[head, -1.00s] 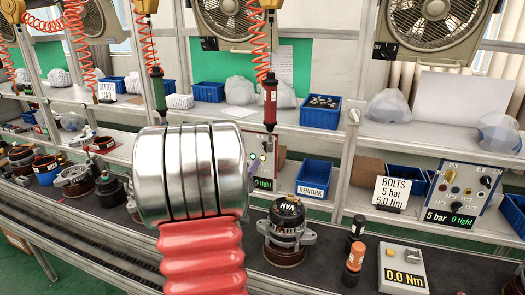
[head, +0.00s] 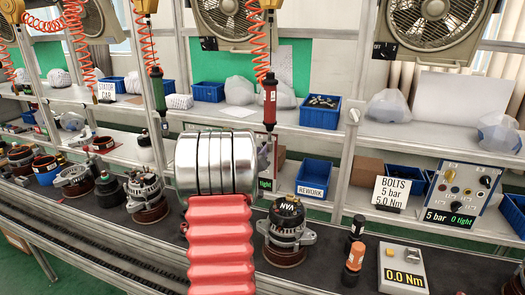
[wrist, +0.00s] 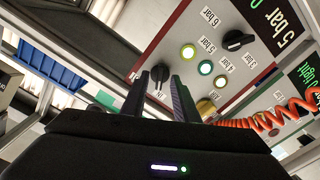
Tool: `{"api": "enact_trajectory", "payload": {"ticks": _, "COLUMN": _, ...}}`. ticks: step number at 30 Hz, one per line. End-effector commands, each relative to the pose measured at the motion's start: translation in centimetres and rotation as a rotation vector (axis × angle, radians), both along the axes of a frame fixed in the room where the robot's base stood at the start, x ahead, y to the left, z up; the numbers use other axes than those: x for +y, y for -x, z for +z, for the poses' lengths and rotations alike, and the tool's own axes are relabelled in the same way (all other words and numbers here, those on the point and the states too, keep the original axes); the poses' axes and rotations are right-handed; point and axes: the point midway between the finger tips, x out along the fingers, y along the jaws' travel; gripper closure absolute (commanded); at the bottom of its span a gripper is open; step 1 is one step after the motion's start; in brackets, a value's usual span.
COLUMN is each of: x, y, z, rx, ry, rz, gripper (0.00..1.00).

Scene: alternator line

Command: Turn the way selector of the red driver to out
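The red driver (head: 270,102) hangs upright on an orange coiled hose in the head view. Its controller panel is mostly hidden behind my arm there; a strip of its "tight" display (head: 265,184) shows. In the wrist view the panel (wrist: 181,25) fills the upper middle, with a red edge. A dark knob with an "IN" label, the way selector (wrist: 160,73), shows between my fingertips. A second dark knob (wrist: 238,40) sits near the bar labels. My gripper (wrist: 159,88) is open, one finger on each side of the selector; contact cannot be told.
Round lamps (wrist: 205,67) sit on the panel beside the right finger. An orange coiled hose (wrist: 267,118) runs at the right. A blue bin (wrist: 50,68) is at the left. An alternator (head: 287,232) stands on the bench beside my arm in the head view.

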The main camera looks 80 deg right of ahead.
Motion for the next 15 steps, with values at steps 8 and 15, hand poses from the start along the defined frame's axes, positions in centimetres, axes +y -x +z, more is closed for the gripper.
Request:
{"api": "enact_trajectory", "payload": {"ticks": 8, "x": -1.18, "y": 0.10, "z": 0.00, "rx": 0.000, "ry": 0.000, "rz": 0.000, "gripper": 0.73}}
{"api": "enact_trajectory", "payload": {"ticks": 15, "x": -1.15, "y": 0.10, "z": -0.01, "rx": 0.000, "ry": 0.000, "rz": 0.000, "gripper": 0.76}}
